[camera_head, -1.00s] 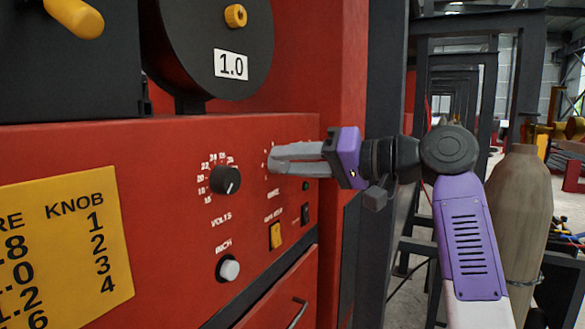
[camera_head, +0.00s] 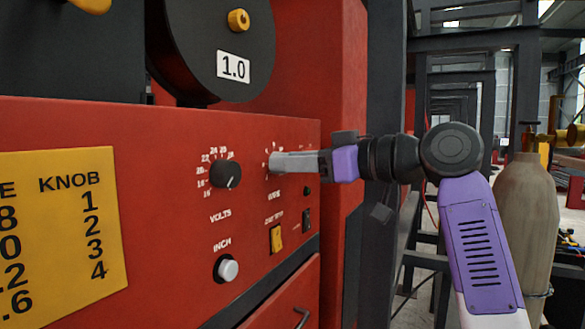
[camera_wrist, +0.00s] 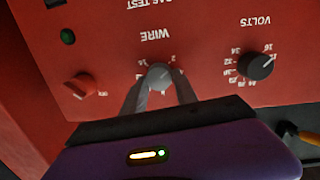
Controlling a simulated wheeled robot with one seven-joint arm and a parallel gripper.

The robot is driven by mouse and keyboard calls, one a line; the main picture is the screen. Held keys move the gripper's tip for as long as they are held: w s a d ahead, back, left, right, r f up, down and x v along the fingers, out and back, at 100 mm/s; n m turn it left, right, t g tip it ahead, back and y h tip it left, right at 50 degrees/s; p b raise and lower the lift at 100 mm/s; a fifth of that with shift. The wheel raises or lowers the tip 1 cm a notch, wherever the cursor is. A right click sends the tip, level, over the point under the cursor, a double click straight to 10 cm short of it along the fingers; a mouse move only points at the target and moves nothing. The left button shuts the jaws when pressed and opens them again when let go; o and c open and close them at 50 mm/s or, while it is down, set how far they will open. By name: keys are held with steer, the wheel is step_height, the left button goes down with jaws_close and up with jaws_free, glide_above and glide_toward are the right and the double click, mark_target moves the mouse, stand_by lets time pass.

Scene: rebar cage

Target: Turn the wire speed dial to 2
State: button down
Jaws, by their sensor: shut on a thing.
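The wire speed dial (camera_wrist: 159,75) is a grey round knob under the upside-down WIRE label in the wrist view, with white numbers around it. My gripper (camera_wrist: 160,90) is shut on it, one finger on each side. In the head view my gripper (camera_head: 275,162) reaches in from the right and its grey fingers meet the red panel (camera_head: 150,140), hiding the dial. The dial's pointer and exact setting are too small to read.
A black volts knob (camera_head: 226,175) sits left of my gripper, with a yellow switch (camera_head: 276,239) and an inch button (camera_head: 228,269) below. A yellow chart (camera_head: 60,235) pairs wire sizes with knob numbers. A spool marked 1.0 (camera_head: 233,66) is above. A gas cylinder (camera_head: 524,220) stands at right.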

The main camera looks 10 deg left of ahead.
steer(key=shift+f+n, duration=0.25)
steer(key=shift+n, duration=0.35)
steer(key=c, duration=0.9)
jaws_free()
steer(key=shift+r, duration=0.15)
steer(key=shift+c, duration=0.2)
steer(key=b+v, duration=0.1)
steer(key=v, duration=0.6)
steer(key=shift+s+d+b, duration=0.2)
steer(key=shift+d+b, duration=0.15)
